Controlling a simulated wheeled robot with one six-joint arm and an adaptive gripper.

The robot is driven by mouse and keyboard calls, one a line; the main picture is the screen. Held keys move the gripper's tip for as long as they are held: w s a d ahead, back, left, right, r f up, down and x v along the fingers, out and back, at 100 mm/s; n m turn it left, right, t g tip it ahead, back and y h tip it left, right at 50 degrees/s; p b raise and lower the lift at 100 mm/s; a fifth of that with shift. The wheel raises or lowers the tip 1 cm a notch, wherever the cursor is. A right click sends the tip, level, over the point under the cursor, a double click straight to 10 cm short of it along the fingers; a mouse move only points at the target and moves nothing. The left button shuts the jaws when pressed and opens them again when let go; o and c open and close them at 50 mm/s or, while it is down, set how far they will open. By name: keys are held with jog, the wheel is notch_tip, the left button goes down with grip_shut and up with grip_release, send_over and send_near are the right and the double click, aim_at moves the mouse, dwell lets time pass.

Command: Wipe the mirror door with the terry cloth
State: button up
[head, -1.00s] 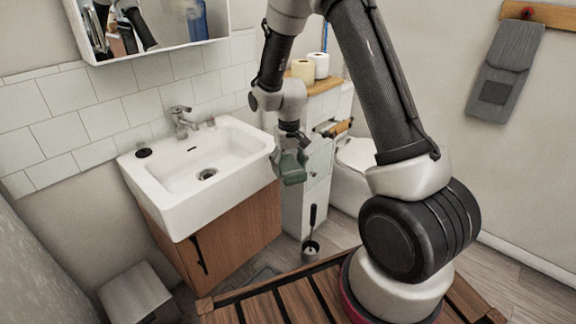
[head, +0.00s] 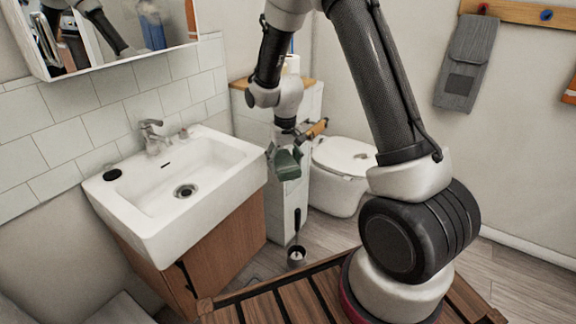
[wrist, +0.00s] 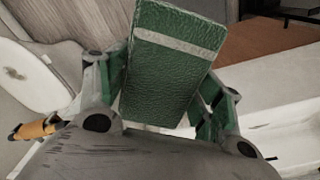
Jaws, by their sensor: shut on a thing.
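My gripper (head: 284,158) is shut on a green terry cloth (head: 287,166), a folded block hanging below the fingers. In the wrist view the cloth (wrist: 168,70) fills the middle, with a pale stripe near its far end, between the two fingers (wrist: 160,108). The gripper is in the air, right of the sink's front corner. The mirror door (head: 115,28) is on the wall cabinet at the upper left, partly cut off by the picture's edge. It reflects part of my arm. The cloth is well apart from it.
The white sink (head: 215,172) with a tap (head: 151,136) stands below the mirror on a wooden cabinet (head: 225,222). A toilet (head: 345,160) and a narrow white cabinet (head: 297,200) are behind my gripper. A toilet brush holder (head: 296,257) is on the floor. A grey organizer (head: 467,62) hangs on the right wall.

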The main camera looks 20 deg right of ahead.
aim_at(168, 10)
jog(key=shift+w+a+r+t, duration=0.3)
jog(key=shift+w+r, duration=0.1)
jog(key=shift+r, duration=0.2)
jog(key=w+a+r+n+t+y, duration=0.1)
jog(key=w+a+r+t+y, duration=0.1)
jog(key=w+a+r+t, duration=0.45)
jog(key=w+a+r+n+t+y, duration=0.15)
jog(key=w+a+r, duration=0.25)
jog(key=a+r, duration=0.65)
jog(key=s+a+r+n+t+y, duration=0.15)
jog(key=a+r, duration=0.25)
jog(key=r, duration=0.4)
jog(key=s+a+r+t+y, duration=0.1)
jog(key=a+r+t+y, duration=0.2)
jog(key=r, duration=0.5)
jog(key=s+a+r+n+t+y, duration=0.1)
jog(key=a+r+y, duration=0.1)
jog(key=a+r, duration=0.5)
jog(key=shift+w+a+r, duration=0.15)
jog(key=shift+w+r, duration=0.1)
jog(key=shift+w, duration=0.5)
jog(key=shift+w+a+r, duration=0.15)
jog(key=shift+w+r, duration=0.15)
jog(key=shift+w, duration=0.4)
jog(key=shift+w+a+r, duration=0.15)
jog(key=shift+w+r, duration=0.1)
jog(key=shift+w, duration=0.5)
jog(key=shift+x, duration=0.95)
